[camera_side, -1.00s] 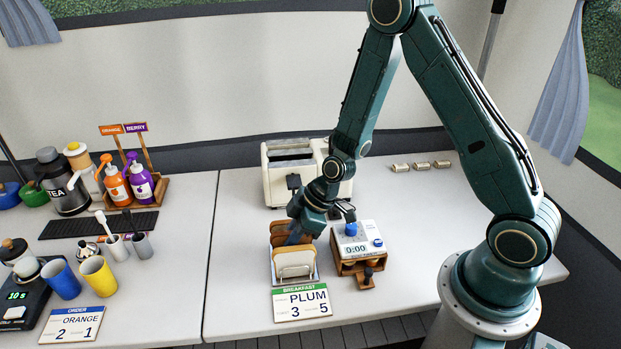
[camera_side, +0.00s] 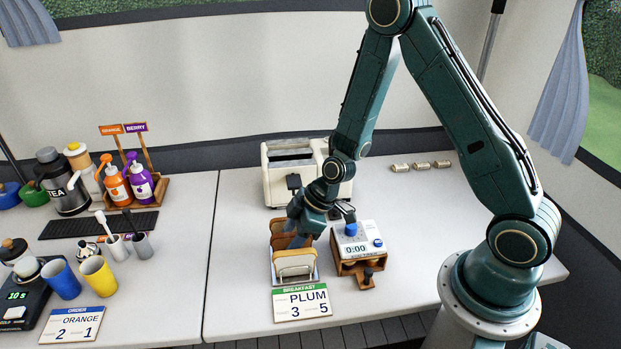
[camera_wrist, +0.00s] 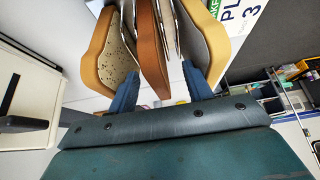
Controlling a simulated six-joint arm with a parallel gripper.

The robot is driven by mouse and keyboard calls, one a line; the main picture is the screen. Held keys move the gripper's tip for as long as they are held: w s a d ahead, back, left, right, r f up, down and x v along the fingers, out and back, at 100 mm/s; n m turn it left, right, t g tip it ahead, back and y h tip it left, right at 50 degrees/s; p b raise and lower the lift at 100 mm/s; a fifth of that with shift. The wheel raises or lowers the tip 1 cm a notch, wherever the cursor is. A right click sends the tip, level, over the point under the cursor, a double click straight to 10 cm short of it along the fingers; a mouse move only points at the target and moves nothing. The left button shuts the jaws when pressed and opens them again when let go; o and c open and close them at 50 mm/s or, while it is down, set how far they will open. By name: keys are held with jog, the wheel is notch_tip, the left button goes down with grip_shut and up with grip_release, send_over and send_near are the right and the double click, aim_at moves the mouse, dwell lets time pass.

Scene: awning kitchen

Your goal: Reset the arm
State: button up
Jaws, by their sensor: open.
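My gripper (camera_side: 297,238) is low over the toast rack (camera_side: 314,272), in front of the toaster (camera_side: 268,185). In the wrist view its two blue fingers (camera_wrist: 160,82) stand apart. A brown toast slice (camera_wrist: 152,45) stands upright between them, with room beside it. A speckled slice (camera_wrist: 112,58) is by the left finger and a paler slice (camera_wrist: 205,45) by the right finger. Whether either finger touches a slice I cannot tell. The lower parts of the slices are partly hidden by my gripper in the side view.
A timer on a wooden box (camera_side: 357,240) stands close to the right of the rack. The PLUM 3 5 card (camera_side: 301,303) lies in front. Cups, bottles and an ORDER card (camera_side: 72,325) are on the left table. The right table's back area is mostly clear.

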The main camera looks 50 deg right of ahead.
jog(key=shift+r, duration=3.5)
jog(key=shift+r, duration=0.4)
jog(key=s+d+r+m+h, duration=0.15)
jog(key=s+r, duration=0.25)
jog(key=r, duration=0.4)
jog(key=s+d+r+m+h, duration=0.1)
jog(key=s+r+m, duration=0.1)
jog(key=s+r, duration=0.4)
jog(key=s+d+r+m+t+h, duration=0.1)
jog(key=s+d+r+m, duration=0.1)
jog(key=s+r+m, duration=0.3)
jog(key=shift+s+d+r+h, duration=0.4)
jog(key=shift+s+r, duration=1.1)
jog(key=shift+s, duration=2.05)
